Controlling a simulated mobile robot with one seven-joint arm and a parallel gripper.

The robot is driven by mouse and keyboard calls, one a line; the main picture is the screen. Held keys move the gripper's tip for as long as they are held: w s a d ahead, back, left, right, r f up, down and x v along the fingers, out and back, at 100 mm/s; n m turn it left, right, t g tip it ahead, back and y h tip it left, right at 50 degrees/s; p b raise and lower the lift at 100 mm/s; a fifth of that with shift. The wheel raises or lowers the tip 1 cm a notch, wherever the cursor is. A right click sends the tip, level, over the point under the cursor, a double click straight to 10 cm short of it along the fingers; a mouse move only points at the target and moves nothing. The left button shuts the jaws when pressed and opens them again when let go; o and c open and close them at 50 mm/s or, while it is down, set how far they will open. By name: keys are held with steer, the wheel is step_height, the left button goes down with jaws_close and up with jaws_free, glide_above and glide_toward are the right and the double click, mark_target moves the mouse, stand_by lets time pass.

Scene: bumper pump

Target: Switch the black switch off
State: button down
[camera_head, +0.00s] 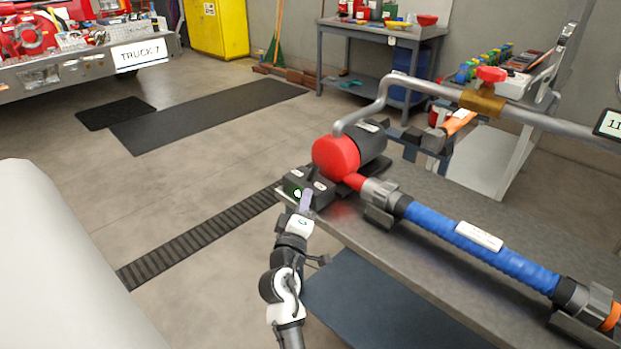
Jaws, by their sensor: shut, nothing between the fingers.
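A small black box (318,188) with pale labels sits at the near left corner of the grey bench (345,222), in front of the red and black pump (336,158). A lit whitish-green spot (297,193) shows on its left part. The black switch itself is too small to make out clearly. My gripper (306,199) is shut and empty, right in front of the box. Its tip overlaps the box's near side in the picture, and I cannot tell whether it touches. My arm comes up from below and hides part of the bench edge.
A blue hose (480,252) runs along the bench to the right from the pump. A grey pipe (440,90) with a red valve handle (491,74) arches above. Open floor (190,185) lies to the left, crossed by a dark grate (200,238).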

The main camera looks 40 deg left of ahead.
mark_target(314, 173)
steer(key=p+x, duration=0.1)
steer(key=x, duration=0.4)
steer(key=shift+w+a+r, duration=0.1)
steer(key=shift+w, duration=0.15)
